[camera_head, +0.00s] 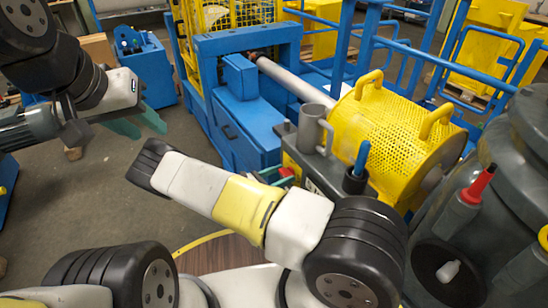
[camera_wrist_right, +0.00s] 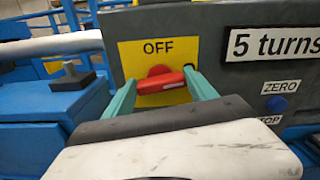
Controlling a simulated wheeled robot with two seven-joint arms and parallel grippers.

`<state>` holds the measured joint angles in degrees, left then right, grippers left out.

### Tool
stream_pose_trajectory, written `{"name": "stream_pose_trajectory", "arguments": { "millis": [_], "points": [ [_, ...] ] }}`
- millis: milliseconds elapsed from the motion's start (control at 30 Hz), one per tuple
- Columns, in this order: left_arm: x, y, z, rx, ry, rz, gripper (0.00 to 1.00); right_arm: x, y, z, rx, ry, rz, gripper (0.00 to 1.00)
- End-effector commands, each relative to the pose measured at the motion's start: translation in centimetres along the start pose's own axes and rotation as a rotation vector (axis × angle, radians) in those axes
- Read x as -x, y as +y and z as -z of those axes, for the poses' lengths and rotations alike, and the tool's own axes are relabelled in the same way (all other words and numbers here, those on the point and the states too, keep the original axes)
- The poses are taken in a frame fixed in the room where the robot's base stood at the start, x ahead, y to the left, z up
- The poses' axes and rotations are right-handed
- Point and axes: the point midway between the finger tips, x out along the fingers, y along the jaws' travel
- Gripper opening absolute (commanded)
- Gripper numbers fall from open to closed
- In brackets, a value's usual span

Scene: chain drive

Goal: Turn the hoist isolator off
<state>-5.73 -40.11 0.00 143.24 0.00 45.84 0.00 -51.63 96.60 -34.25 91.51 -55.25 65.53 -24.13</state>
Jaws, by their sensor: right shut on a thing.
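The hoist isolator's red handle (camera_wrist_right: 160,84) sits on a yellow plate (camera_wrist_right: 130,56) marked "OFF" above it, on a grey panel in the right wrist view. The handle lies roughly level, its right end slightly higher. My right gripper (camera_wrist_right: 158,88) has its green fingers at the two ends of the handle and is shut on it.
A label "5 turns" (camera_wrist_right: 268,43) and a blue "ZERO" button (camera_wrist_right: 278,103) are right of the isolator. A yellow perforated guard (camera_head: 395,140) and a blue machine frame (camera_head: 250,130) stand behind. A blue peg (camera_head: 362,155) and grey cup (camera_head: 313,125) stand on the panel top.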

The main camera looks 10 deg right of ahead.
Motion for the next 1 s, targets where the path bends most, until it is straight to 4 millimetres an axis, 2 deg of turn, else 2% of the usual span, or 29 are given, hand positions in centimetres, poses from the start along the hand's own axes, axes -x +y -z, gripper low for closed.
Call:
{"name": "stream_pose_trajectory", "arguments": {
  "millis": [1000],
  "points": [
    [0.0, 0.0, 0.0, 0.0, 0.0, 0.0, 0.36, 0.04, 0.44, 0.22, 0.949, 0.002, -0.002, 0.25]
  ]
}}
